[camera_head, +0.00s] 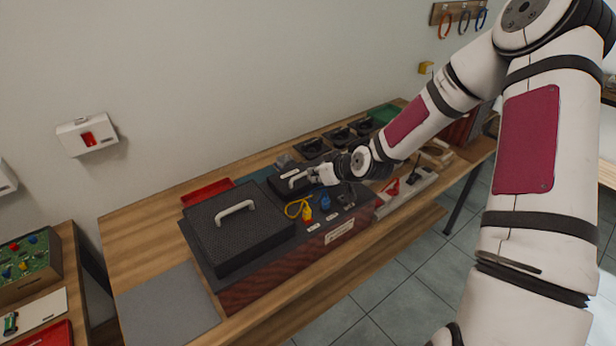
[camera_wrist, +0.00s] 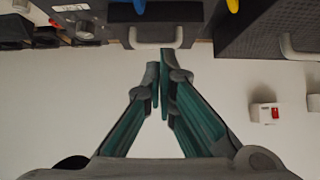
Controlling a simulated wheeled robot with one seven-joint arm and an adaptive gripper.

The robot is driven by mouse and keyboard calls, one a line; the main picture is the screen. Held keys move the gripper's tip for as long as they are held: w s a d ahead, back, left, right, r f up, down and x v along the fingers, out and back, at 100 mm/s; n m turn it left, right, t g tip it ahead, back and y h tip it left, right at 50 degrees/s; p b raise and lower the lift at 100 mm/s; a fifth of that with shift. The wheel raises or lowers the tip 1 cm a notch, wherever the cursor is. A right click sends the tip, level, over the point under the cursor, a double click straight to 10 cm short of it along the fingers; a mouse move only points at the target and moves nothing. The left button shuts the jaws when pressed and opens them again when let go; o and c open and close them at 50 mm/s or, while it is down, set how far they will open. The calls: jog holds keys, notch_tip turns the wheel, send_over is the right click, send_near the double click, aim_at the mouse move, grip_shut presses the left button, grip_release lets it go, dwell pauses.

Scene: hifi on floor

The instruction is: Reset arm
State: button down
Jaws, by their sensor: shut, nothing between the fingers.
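My gripper (camera_head: 318,174) is at the end of my outstretched arm, over the middle of the wooden bench. In the wrist view my gripper (camera_wrist: 160,66) has its two green fingers together with nothing between them. The fingertips are close to the white handle (camera_wrist: 156,43) of a small dark box; I cannot tell whether they touch it. That handle (camera_head: 297,178) also shows in the head view, just left of my gripper. Part of the small box is hidden behind my wrist.
A large dark lid with a white handle (camera_head: 235,208) stands left of my gripper on the bench (camera_head: 130,225). Yellow and blue parts (camera_head: 300,208) lie just in front. Black units (camera_head: 313,147) stand behind. A red tray (camera_head: 207,191) is at the back. The wall is behind the bench.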

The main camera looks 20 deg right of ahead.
jog(key=s+a+r+m+g+h+b, duration=0.1)
jog(key=s+a+r+g, duration=0.1)
jog(key=s+r, duration=1)
jog(key=s+a+r+m+g+h+b, duration=0.1)
jog(key=s+a+r+m+g+h, duration=0.1)
jog(key=s+r, duration=1.1)
jog(key=s+a, duration=0.1)
jog(key=s, duration=0.7)
jog(key=shift+a+r, duration=0.15)
jog(key=shift+a, duration=0.25)
